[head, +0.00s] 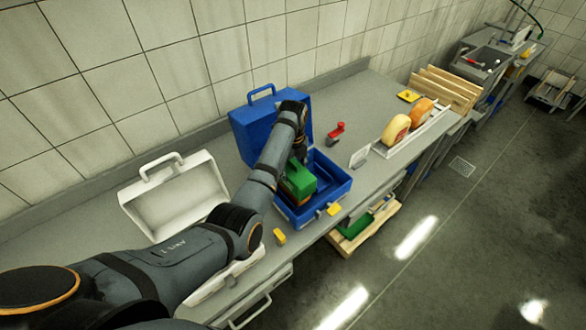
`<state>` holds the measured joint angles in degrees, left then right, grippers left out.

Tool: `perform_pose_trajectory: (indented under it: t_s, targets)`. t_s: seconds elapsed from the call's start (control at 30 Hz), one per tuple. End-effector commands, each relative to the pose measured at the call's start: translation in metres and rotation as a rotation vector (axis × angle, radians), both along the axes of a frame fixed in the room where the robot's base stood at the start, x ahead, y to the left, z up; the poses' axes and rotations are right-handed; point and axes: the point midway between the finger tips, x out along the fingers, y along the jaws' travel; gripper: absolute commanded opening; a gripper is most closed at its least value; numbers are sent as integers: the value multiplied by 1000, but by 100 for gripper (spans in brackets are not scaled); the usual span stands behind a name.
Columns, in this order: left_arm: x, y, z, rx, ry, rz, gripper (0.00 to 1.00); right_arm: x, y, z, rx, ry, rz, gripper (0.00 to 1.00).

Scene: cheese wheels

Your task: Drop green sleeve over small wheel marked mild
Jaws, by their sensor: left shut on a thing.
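The green sleeve (301,179) is a boxy green piece over the open blue case (338,186). My left gripper (299,158) reaches down from above and is shut on the sleeve, its fingers partly hidden by my own arm. A little orange-yellow shows by the sleeve's left side; I cannot tell whether it is a small wheel. Whether the sleeve touches the case floor is also unclear. Two cheese wheels, a yellow one with a red label (396,130) and an orange one (421,112), stand upright at the right. No "mild" marking is readable. My right gripper is not in view.
The blue case's lid (251,122) stands open at the back. An open white case (176,200) lies left, partly behind my arm. A red object (337,129), a white card (360,157) and yellow pieces (279,236) lie on the grey counter (352,97). Wooden boards (446,88) stand far right.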

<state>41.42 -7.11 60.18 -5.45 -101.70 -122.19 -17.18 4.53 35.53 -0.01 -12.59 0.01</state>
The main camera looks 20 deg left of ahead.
Motion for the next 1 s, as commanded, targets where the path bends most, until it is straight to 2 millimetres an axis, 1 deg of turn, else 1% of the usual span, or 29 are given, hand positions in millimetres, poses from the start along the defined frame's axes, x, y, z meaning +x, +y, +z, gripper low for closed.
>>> perform_pose_trajectory:
  t_s: [0.53,0.57,0.7,0.73,1.0]
  targets:
    - [0,0,-8,0,0,0,40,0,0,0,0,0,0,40]
    - [0,0,-7,0,0,0,69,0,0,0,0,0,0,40]
    - [0,0,-7,0,0,0,88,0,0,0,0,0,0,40]
    - [0,0,-7,0,0,0,92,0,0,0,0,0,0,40]
    - [0,0,-7,0,0,0,92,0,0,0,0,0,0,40]
